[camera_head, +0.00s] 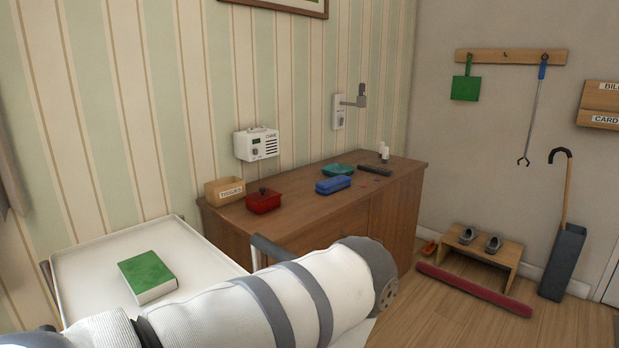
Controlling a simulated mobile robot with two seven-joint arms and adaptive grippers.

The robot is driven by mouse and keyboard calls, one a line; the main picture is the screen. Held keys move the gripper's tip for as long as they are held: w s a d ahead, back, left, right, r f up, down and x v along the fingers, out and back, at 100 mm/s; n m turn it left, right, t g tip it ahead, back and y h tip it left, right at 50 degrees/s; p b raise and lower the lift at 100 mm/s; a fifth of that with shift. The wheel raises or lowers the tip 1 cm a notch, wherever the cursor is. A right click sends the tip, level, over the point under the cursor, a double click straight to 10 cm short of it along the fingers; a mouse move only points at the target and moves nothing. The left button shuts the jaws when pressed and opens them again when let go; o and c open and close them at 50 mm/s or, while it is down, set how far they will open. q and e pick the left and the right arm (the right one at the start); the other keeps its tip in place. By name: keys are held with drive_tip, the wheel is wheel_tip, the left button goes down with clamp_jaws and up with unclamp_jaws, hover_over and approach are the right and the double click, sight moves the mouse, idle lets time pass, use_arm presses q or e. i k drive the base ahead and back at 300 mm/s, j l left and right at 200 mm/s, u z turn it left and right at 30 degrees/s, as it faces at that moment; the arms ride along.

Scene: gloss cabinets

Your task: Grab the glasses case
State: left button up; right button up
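A blue oblong case (333,185), which looks like the glasses case, lies on top of the brown wooden cabinet (290,222). It sits between a red lidded box and a teal dish, near the middle of the cabinet top. It appears closed, and nothing touches it that I can see. One of my white arms crosses the lower part of the view, in front of the cabinet. Neither of my grippers shows, so their positions relative to the case cannot be seen.
On the cabinet also stand a tissue box (225,191), the red box (263,201), the teal dish (338,170), a dark remote-like object (375,170) and small white bottles (384,153). A white tray table (95,265) holds a green book (147,275). A red roll (474,289) lies on the floor.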

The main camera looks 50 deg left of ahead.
sight(328, 187)
drive_tip(key=i+u, duration=0.45)
drive_tip(key=i+l+u, duration=0.1)
drive_tip(key=i+u, duration=0.3)
drive_tip(key=i+l+u, duration=0.2)
drive_tip(key=u, duration=0.25)
drive_tip(key=i+l+u, duration=0.45)
drive_tip(key=k+j, duration=0.05)
drive_tip(key=k, duration=0.05)
